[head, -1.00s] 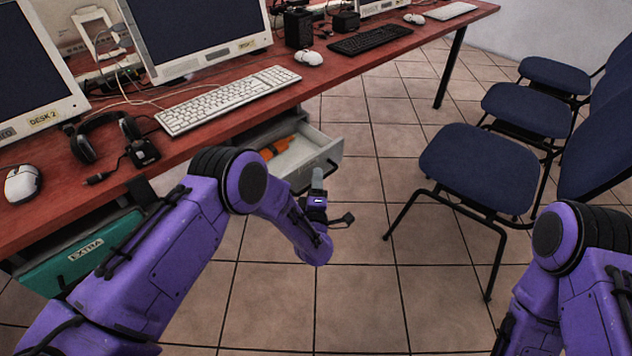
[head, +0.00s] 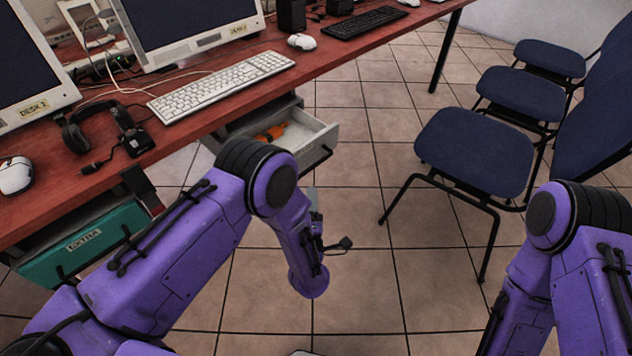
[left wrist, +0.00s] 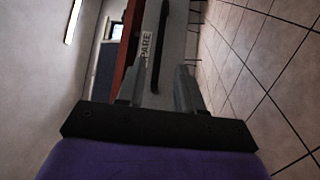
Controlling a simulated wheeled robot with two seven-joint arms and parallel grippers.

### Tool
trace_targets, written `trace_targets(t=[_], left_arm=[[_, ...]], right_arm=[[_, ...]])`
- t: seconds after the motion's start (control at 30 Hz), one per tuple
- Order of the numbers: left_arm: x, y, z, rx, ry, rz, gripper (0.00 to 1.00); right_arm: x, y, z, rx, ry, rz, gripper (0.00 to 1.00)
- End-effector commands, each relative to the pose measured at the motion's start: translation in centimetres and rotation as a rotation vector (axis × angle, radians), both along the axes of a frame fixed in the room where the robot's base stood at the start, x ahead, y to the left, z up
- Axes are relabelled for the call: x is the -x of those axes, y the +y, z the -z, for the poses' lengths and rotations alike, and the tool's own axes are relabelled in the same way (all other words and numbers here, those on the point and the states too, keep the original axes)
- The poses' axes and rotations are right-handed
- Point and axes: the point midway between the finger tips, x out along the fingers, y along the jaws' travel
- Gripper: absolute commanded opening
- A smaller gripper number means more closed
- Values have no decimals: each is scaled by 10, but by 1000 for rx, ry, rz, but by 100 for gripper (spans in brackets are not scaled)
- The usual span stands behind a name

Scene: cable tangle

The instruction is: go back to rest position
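My left arm comes in from the left. Its forearm is bent down over the floor, in front of the open drawer. My left gripper (head: 315,200) is mostly hidden behind the wrist in the head view. In the left wrist view the two fingers of the left gripper (left wrist: 158,88) stand apart with nothing held between them. Beyond them is a grey drawer front (left wrist: 168,50) with a black handle and a label, partly cut off, reading "PARE". My right arm (head: 555,230) shows at the right edge of the head view, bent down; its gripper is out of the picture.
A grey drawer (head: 318,143) stands open under the red desk (head: 200,130), with an orange thing (head: 272,132) inside. A teal drawer front (head: 85,243) is below the desk at left. Blue chairs (head: 475,150) stand at right. Tiled floor between is free.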

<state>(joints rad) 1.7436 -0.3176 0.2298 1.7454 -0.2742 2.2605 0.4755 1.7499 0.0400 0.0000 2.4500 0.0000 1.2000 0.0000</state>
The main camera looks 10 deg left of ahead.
Motion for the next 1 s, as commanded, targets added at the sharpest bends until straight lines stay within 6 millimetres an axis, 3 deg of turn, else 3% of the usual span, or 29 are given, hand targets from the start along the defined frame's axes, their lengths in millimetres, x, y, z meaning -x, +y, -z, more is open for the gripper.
trace_targets(t=[0.23, 0.33, 0.4, 0.5, 0.6, 0.77, 0.9, 0.97, 1.0], left_arm=[[-1, -4, 3, -49, 28, 15, 36], [14, -11, 36, -265, 224, 105, 36], [48, 13, 78, -492, 471, 183, 36], [108, 57, 121, -715, 790, 287, 36], [165, 93, 143, -828, 1030, 372, 36], [244, 135, 152, -885, 1313, 465, 36], [305, 165, 144, -853, 1506, 481, 36], [321, 180, 140, -804, 1561, 435, 36], [317, 176, 112, -815, 1547, 444, 36]], right_arm=[[0, 0, 0, 0, 0, 0, 100], [0, 0, 0, 0, 0, 0, 100], [0, 0, 0, 0, 0, 0, 100], [0, 0, 0, 0, 0, 0, 100], [0, 0, 0, 0, 0, 0, 100], [0, 0, 0, 0, 0, 0, 100], [0, 0, 0, 0, 0, 0, 100], [0, 0, 0, 0, 0, 0, 100], [1, 0, -28, 0, 1, 0, 100]])
